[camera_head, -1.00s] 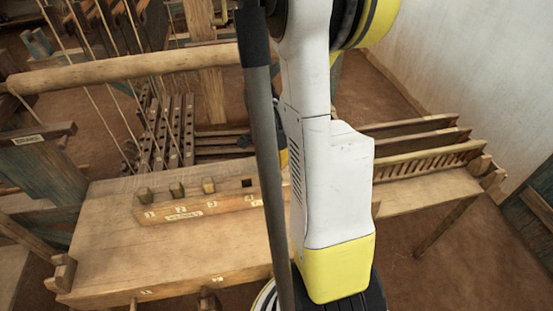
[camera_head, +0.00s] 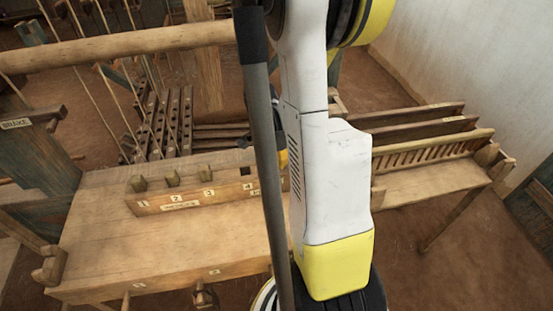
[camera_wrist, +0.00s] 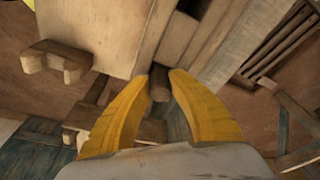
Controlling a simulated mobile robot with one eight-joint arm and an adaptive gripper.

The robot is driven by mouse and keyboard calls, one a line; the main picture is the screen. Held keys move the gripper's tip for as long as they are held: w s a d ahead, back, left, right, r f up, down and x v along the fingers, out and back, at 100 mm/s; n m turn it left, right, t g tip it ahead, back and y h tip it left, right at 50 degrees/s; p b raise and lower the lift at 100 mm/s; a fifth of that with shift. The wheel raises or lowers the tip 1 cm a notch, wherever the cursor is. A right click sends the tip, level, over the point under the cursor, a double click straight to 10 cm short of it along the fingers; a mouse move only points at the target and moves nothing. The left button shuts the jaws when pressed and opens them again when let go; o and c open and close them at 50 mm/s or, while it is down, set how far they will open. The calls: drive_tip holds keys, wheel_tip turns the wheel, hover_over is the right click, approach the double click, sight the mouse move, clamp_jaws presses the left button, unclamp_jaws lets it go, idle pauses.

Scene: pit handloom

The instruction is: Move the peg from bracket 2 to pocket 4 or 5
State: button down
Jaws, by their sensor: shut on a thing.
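In the wrist view my gripper (camera_wrist: 161,76) has its two yellow fingers closed around a short dark, round peg (camera_wrist: 160,86). In the head view my gripper and this peg are hidden behind my arm. The pocket block (camera_head: 165,206) lies on the bench, with square-topped pegs standing in pockets 1 (camera_head: 138,184), 2 (camera_head: 172,178) and 3 (camera_head: 204,173). Pocket 4 (camera_head: 244,171) shows as a dark opening beside my arm; pocket 5 is hidden. Under the bench's front edge, below label 2, is a wooden bracket (camera_head: 205,296); whether it holds anything is unclear.
The bench top (camera_head: 110,240) is clear in front of the block. A round wooden beam (camera_head: 120,50) and taut cords cross the back left. A slatted rack (camera_head: 425,145) stands at the right. A post marked BRAKE (camera_head: 35,150) stands at the left.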

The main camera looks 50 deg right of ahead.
drive_tip(key=c, duration=1.2)
unclamp_jaws()
drive_tip(key=v, duration=1.2)
